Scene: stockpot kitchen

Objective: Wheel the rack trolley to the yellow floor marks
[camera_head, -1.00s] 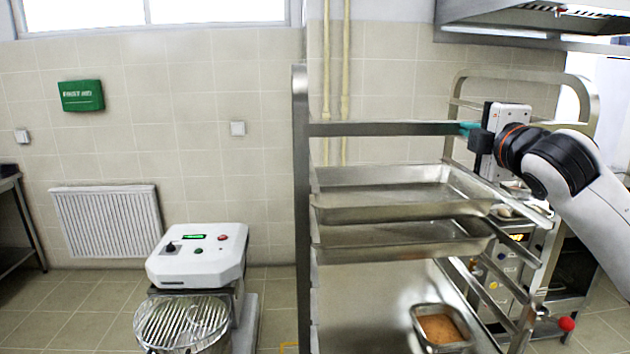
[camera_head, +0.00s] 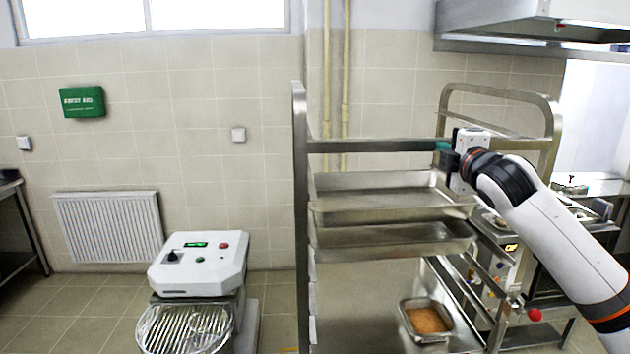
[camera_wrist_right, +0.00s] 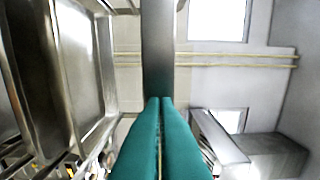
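The steel rack trolley (camera_head: 301,200) stands upright in front of me in the head view. It carries two shallow steel trays (camera_head: 375,207), one above the other, and a small pan of brown food (camera_head: 427,319) lower down. My right gripper (camera_head: 443,147) is at the right end of the trolley's upper crossbar (camera_head: 375,146). Its teal fingers (camera_wrist_right: 160,102) are close together on the bar in the right wrist view, where the bar (camera_wrist_right: 158,50) runs away from the tips. A sliver of yellow floor mark (camera_head: 289,350) shows at the bottom edge. My left gripper is out of view.
A white machine with a control panel (camera_head: 198,265) and a wire guard (camera_head: 185,330) stands close left of the trolley. A radiator (camera_head: 108,228) is on the tiled back wall. Kitchen equipment (camera_head: 545,265) stands behind the trolley at right. Some floor at left (camera_head: 85,310) is clear.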

